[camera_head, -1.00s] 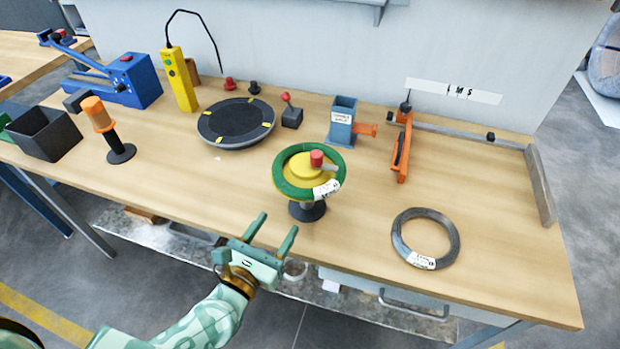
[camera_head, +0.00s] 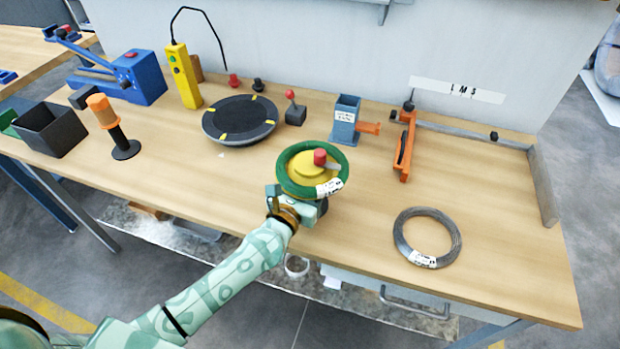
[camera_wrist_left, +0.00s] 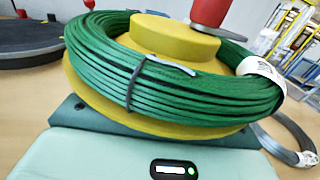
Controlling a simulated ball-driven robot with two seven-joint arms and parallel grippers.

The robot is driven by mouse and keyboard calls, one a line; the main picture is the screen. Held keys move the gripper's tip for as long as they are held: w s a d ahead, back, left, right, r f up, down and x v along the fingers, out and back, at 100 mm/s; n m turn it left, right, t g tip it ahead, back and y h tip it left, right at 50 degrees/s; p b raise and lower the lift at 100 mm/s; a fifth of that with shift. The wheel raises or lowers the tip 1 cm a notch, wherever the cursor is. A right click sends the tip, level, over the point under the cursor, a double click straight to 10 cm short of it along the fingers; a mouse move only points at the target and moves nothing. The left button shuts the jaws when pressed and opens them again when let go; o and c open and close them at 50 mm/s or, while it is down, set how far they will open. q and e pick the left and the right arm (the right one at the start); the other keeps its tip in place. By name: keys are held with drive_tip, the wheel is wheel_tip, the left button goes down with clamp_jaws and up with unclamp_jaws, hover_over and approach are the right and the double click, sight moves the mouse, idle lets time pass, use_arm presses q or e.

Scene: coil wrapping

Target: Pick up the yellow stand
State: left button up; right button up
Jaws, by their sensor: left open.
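The yellow stand (camera_head: 305,168) stands upright on the table, with a green coil (camera_head: 338,160) around it and a red knob (camera_head: 320,156) on top. My left gripper (camera_head: 302,206) is at the stand's near side, below the coil. Its fingers are mostly hidden under the stand and coil. In the left wrist view the stand's yellow lower flange (camera_wrist_left: 150,125) and the green coil (camera_wrist_left: 180,85) fill the picture just in front of the gripper body. The gripper is open; I cannot tell whether it touches the stand. My right gripper is not in view.
A grey wire coil (camera_head: 427,238) lies to the right. A black round turntable (camera_head: 240,119), a blue holder (camera_head: 345,122) and an orange tool (camera_head: 404,148) stand behind. An orange-handled post (camera_head: 113,127) is at left.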

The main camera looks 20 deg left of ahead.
use_arm(q)
clamp_jaws()
drive_tip(key=shift+r, duration=0.1)
